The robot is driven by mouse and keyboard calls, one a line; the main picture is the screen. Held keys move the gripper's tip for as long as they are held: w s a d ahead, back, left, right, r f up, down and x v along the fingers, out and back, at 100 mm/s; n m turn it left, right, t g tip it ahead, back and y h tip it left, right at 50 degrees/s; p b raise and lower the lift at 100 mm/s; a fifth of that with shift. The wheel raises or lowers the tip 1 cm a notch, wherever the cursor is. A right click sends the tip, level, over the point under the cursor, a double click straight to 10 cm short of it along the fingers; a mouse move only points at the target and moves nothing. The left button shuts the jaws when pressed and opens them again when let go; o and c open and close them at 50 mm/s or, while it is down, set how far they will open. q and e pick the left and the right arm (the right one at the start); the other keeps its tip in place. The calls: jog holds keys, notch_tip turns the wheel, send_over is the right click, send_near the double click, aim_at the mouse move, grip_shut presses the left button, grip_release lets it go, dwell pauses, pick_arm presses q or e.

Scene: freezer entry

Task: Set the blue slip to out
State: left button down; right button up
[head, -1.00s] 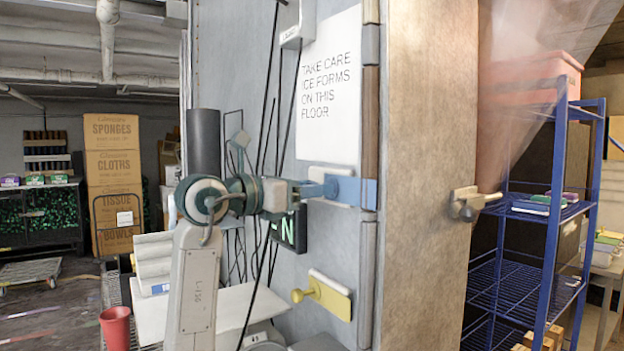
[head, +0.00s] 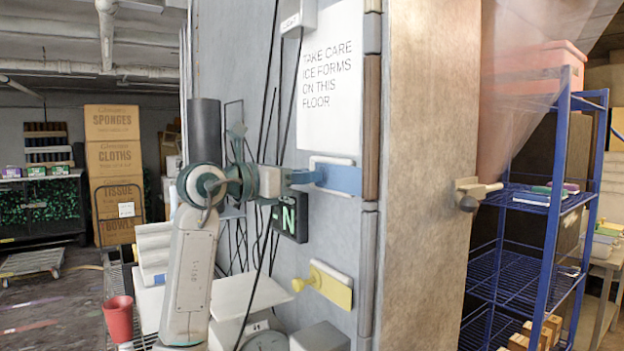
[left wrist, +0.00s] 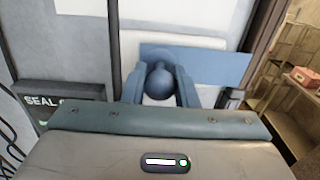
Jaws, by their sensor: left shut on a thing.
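The blue slip (head: 343,180) is a flat bar on a white backing plate (head: 331,160) on the grey wall, below the ice notice. Its right end passes the plate's right edge and reaches the edge strip. My left gripper (head: 303,177) comes from the left and is shut on the slip's round knob. In the left wrist view the knob sits between the two fingers (left wrist: 160,88), and the blue slip (left wrist: 215,66) runs to the right. The fingers hide part of the slip's left end. My right gripper is not in view.
A yellow slip (head: 330,286) with a knob is on the wall below. A dark lit sign (head: 290,217) and hanging cables are close to my left gripper. A latch (head: 473,193) sticks out from the tan edge face (head: 430,120). A blue rack (head: 548,200) stands at right.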

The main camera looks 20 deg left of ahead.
pick_arm(q)
jog(key=shift+w+a+r, duration=0.15)
jog(key=shift+w+a, duration=0.5)
jog(key=shift+a, duration=0.25)
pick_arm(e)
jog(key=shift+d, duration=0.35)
pick_arm(q)
jog(key=c, duration=1.4)
grip_release()
jog(key=shift+o, duration=1.2)
jog(key=shift+w+a, duration=0.15)
jog(key=b+v, duration=0.4)
jog(key=v, duration=0.6)
jog(key=shift+s+a+b, duration=0.25)
jog(key=shift+s+b, duration=0.05)
jog(key=shift+s, duration=0.05)
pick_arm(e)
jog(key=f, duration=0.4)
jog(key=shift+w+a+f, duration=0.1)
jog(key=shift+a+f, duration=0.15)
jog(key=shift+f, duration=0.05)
